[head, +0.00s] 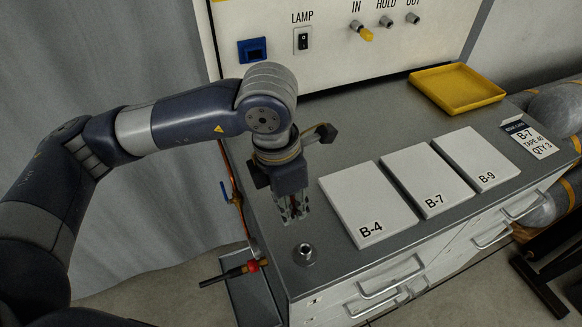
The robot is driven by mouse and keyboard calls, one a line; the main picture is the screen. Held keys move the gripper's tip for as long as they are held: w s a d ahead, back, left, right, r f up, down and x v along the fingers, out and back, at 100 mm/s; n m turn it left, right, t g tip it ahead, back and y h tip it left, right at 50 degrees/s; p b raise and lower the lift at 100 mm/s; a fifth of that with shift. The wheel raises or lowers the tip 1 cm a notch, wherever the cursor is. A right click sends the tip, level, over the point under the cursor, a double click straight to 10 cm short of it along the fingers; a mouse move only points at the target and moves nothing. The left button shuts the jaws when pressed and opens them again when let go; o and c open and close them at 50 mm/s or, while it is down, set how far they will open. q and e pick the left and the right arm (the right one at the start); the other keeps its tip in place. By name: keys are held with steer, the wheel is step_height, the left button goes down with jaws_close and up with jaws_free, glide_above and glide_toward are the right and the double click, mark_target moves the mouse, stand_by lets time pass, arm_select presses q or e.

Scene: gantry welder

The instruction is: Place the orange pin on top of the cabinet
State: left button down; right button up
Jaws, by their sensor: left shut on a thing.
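The grey cabinet (330,270) has a flat top and drawers in its front. My left gripper (291,214) points down over the left part of the cabinet top. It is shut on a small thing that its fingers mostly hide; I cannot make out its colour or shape. A small pin with an orange-yellow end (366,35) sticks out of the panel under the label IN. I see no other clear orange pin. My right gripper is not in view.
A round metal fitting (305,253) stands on the cabinet top near the left gripper. White plates B-4 (365,200), B-7 (428,178) and B-9 (476,157) lie to the right. A yellow tray (456,88) lies at the back right. The control panel (330,45) rises behind.

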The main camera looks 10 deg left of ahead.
arm_select(q)
steer(key=w+a+p, duration=0.1)
steer(key=w, duration=0.2)
steer(key=w+a+f+p, duration=0.1)
steer(key=w+p, duration=0.1)
steer(key=w, duration=0.1)
steer(key=w+a+f+p, duration=0.1)
steer(key=w, duration=0.2)
steer(key=shift+w, duration=0.25)
step_height(320, 180, down, 2)
steer(key=shift+f+p, duration=0.1)
steer(key=shift+p, duration=0.65)
steer(key=shift+f+b, duration=0.3)
steer(key=shift+b, duration=0.05)
steer(key=c, duration=1.5)
jaws_free()
steer(key=shift+r, duration=0.1)
